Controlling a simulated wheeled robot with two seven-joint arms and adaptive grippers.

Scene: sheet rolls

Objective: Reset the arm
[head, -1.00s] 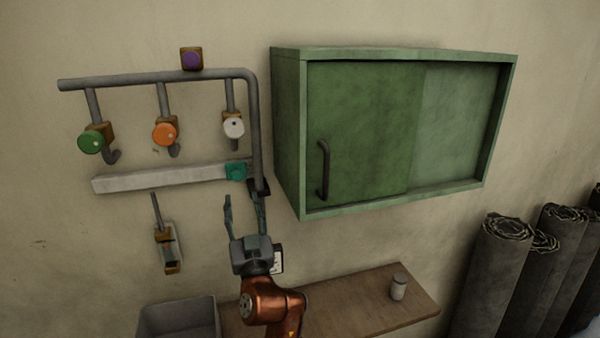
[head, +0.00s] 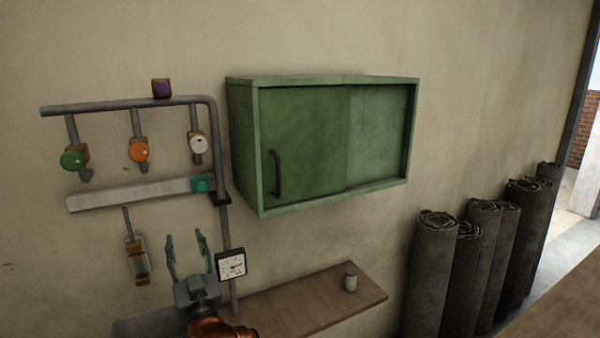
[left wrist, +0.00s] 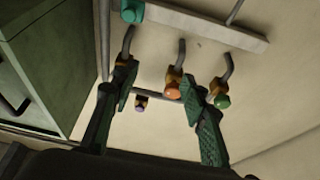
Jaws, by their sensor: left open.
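My left gripper (head: 187,254) is open and empty in the head view, pointing up in front of the wall, below the pale rail and left of a square gauge (head: 231,264). Its two fingers are spread apart with wall showing between them. In the left wrist view the open fingers (left wrist: 160,105) frame the pipe with its knobs, seen from below, and nothing is between the pads. My orange arm link shows at the bottom of the head view. My right gripper is in neither view.
A green cabinet (head: 300,150) hangs right of the pipe, which carries a green knob (head: 72,159), an orange knob (head: 138,151) and a white knob (head: 198,144). A wooden shelf (head: 310,303) holds a small jar (head: 350,278). Several dark rolls (head: 430,275) stand at the right.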

